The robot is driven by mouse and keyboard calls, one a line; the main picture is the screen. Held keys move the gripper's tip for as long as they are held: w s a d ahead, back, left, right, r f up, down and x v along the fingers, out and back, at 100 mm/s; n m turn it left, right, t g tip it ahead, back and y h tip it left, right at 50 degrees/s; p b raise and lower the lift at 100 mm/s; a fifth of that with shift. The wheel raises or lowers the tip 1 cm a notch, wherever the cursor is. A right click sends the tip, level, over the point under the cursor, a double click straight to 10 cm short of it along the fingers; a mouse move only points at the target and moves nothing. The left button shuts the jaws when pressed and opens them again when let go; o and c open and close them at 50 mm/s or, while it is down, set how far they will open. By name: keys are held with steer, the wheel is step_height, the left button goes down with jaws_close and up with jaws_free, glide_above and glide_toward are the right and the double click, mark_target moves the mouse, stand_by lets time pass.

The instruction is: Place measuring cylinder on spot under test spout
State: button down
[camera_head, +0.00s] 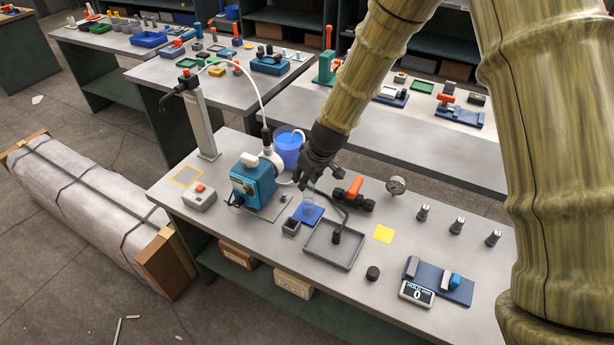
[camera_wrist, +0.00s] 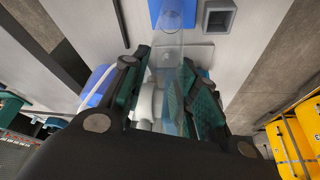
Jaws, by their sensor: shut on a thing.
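The clear measuring cylinder (camera_wrist: 170,45) is between the two fingers of my gripper (camera_wrist: 163,100) in the wrist view, and the gripper is shut on it. In the head view my gripper (camera_head: 303,181) is low over the bench, just above the blue mat (camera_head: 308,213). The cylinder shows there only faintly, near the mat; whether it touches the mat I cannot tell. The test spout (camera_head: 172,94) is a black arm at the top of a grey post. A yellow-outlined spot (camera_head: 187,176) lies on the bench below it, bare.
A blue pump (camera_head: 253,182) with a white hose stands between my gripper and the spot. A blue bucket (camera_head: 288,150) is behind it. A button box (camera_head: 200,197), a small grey cup (camera_head: 291,227), a grey tray (camera_head: 322,258) and an orange-handled valve (camera_head: 354,190) are close by.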

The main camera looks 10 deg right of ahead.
steer(key=shift+f, duration=0.2)
steer(key=c, duration=1.1)
jaws_free()
steer(key=shift+r, duration=0.1)
